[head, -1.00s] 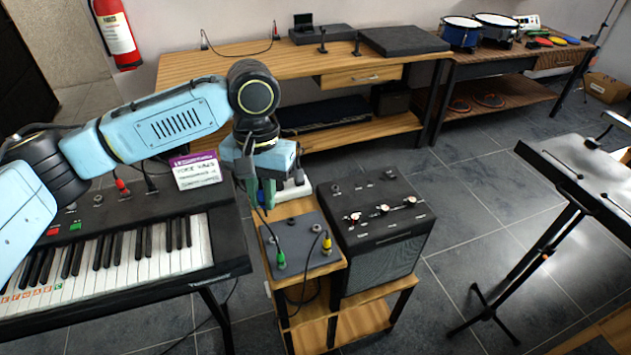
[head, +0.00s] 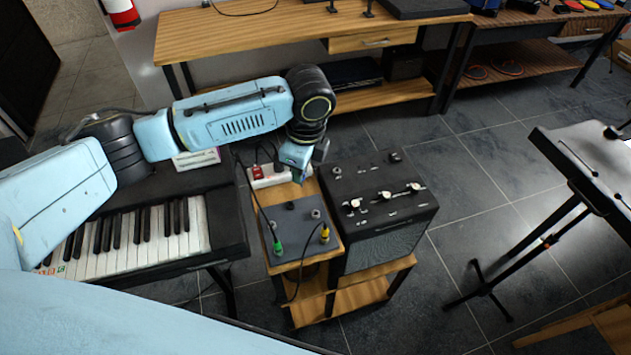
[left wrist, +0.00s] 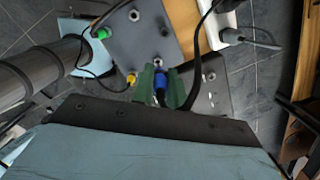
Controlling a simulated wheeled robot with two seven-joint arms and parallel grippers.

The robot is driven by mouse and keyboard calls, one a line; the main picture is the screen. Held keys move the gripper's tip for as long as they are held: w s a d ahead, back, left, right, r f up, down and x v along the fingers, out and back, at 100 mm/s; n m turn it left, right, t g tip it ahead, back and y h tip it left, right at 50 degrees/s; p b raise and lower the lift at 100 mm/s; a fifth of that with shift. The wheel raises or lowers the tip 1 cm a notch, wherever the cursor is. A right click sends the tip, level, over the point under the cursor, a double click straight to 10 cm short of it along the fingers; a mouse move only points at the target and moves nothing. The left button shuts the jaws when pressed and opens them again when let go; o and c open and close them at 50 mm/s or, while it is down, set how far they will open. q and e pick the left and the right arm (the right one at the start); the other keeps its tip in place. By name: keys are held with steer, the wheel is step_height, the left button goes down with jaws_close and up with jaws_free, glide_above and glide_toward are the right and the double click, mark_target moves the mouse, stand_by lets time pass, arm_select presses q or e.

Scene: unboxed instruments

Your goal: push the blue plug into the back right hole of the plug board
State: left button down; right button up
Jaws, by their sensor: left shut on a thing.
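My left gripper (head: 299,178) is over the back edge of the grey plug board (head: 284,224). In the left wrist view its green fingers (left wrist: 162,88) are shut on the blue plug (left wrist: 160,83), whose cable trails beside them. The plug's tip points toward a metal-ringed hole (left wrist: 157,62) in the board; a small gap seems to show between them. In the head view a bare hole (head: 315,213) shows at the board's right, and the blue plug is hidden by the gripper. The green plug (head: 277,247) and yellow plug (head: 324,233) sit in the front holes. My right gripper is out of view.
A black amplifier (head: 375,200) with knobs stands close to the right of the board. A keyboard (head: 130,235) is at the left. A white power strip (head: 272,177) with cables lies behind the board. A wooden bench (head: 240,40) stands farther back.

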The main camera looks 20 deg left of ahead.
arm_select(q)
step_height(320, 180, down, 2)
steer(key=d+m+p, duration=0.1)
steer(key=m, duration=0.6)
steer(key=m+t+h+b, duration=0.1)
steer(key=m+h+b, duration=0.15)
steer(key=m, duration=0.85)
glide_above(317, 213)
steer(key=shift+y, duration=0.45)
steer(key=f, duration=0.9)
steer(key=shift+s+f+b, duration=0.1)
steer(key=shift+s+b, duration=0.25)
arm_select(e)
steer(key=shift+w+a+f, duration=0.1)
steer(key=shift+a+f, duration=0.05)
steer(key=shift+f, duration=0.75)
arm_select(q)
steer(key=shift+p, duration=0.3)
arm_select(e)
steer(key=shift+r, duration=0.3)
arm_select(q)
steer(key=shift+p, duration=0.65)
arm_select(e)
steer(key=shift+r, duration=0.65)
arm_select(q)
steer(key=shift+f+b, duration=0.75)
steer(key=shift+f, duration=0.35)
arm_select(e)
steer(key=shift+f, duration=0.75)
